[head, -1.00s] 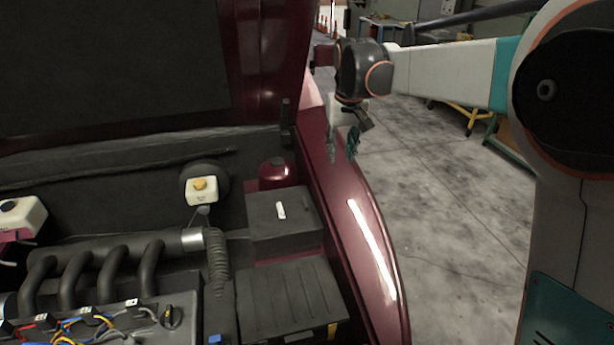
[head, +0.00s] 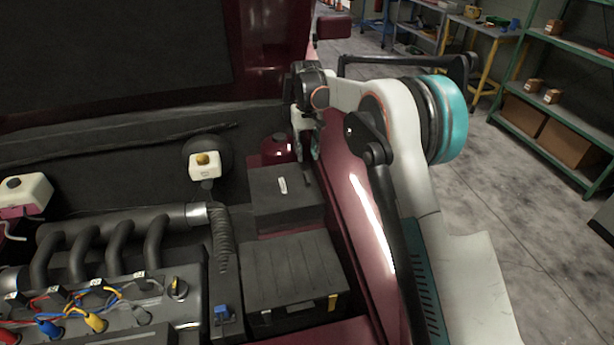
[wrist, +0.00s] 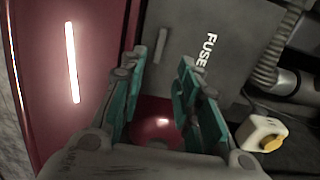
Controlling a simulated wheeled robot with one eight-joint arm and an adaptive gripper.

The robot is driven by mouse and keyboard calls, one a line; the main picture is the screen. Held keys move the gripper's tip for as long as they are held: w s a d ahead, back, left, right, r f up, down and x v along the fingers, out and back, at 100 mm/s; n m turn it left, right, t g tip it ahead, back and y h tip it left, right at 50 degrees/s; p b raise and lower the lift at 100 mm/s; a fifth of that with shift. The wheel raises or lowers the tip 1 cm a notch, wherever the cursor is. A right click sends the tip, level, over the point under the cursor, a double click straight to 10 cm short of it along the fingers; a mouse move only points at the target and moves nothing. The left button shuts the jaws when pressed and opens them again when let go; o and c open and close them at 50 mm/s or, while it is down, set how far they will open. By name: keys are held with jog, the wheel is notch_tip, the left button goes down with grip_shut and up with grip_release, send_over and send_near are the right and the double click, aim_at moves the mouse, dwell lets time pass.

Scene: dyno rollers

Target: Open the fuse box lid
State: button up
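The fuse box (head: 262,192) is a dark box with a white label on its flat lid, in the right side of the engine bay. Its lid looks shut. In the wrist view the fuse box (wrist: 225,70) fills the upper middle, with the word FUSE readable and a small grey strip near its left edge. My gripper (head: 308,155) is above the far right corner of the box, beside the red fender. In the wrist view my gripper (wrist: 168,70) has its teal fingers apart with nothing held between them. I cannot tell whether a fingertip touches the lid.
A dark red dome (head: 277,149) stands just behind the box. A white reservoir with a yellow cap (head: 204,168) is to the left. A ribbed hose (head: 222,238) runs beside the box, and a black battery-like box (head: 290,265) sits in front. The raised hood (head: 110,50) is behind.

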aim_at(307, 177)
notch_tip(307, 177, down, 10)
jog(key=b, duration=0.3)
jog(key=shift+f, duration=0.15)
grip_shut()
